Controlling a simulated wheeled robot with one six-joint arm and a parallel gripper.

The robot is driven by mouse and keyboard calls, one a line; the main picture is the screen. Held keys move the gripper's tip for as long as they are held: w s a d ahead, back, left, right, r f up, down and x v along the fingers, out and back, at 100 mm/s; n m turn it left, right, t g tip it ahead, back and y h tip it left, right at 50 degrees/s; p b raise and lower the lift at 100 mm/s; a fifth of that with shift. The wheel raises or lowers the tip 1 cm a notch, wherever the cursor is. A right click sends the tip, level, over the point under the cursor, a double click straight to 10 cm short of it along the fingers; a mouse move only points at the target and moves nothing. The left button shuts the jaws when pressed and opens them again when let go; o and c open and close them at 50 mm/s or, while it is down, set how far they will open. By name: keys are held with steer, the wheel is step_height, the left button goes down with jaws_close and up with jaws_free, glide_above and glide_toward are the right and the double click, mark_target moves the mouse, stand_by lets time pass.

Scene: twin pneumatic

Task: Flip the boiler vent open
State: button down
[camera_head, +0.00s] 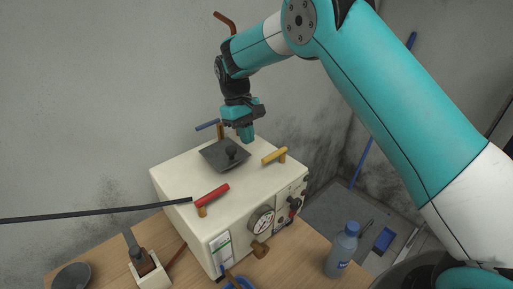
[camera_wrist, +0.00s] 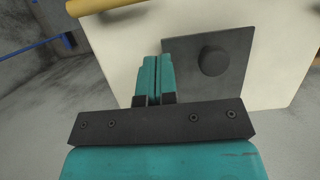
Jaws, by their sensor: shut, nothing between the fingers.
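The cream boiler box (camera_head: 180,190) stands on a wooden table. On its top lies a dark square plate with a round knob (camera_head: 226,156), flat or nearly so; it also shows in the wrist view (camera_wrist: 232,52). A red lever (camera_head: 212,195), a yellow lever (camera_head: 274,155) and a blue lever (camera_head: 207,125) stand on the top near its edges. No label shows which part is the vent. My gripper (camera_head: 247,138) is shut and empty, pointing down above the top, between the plate and the yellow lever. In the wrist view my gripper (camera_wrist: 152,62) overlaps the plate's edge; contact cannot be told.
A gauge (camera_head: 262,221) and a brass fitting (camera_head: 261,249) are on the box front. A blue bottle (camera_head: 342,249) stands right on the table (camera_head: 305,262). A long dark rod (camera_head: 95,213) reaches in from the left near the red lever. The wall (camera_head: 90,90) is close behind.

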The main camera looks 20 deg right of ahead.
steer(key=shift+s+d+f+p, duration=0.25)
steer(key=shift+s+f+p, duration=0.15)
steer(key=shift+s, duration=0.3)
steer(key=shift+s+d+f+p, duration=0.25)
steer(key=shift+s+d+p, duration=0.1)
steer(key=shift+s, duration=0.3)
steer(key=shift+s+d+f+p, duration=0.2)
steer(key=shift+s+f+p, duration=0.2)
steer(key=shift+s, duration=0.3)
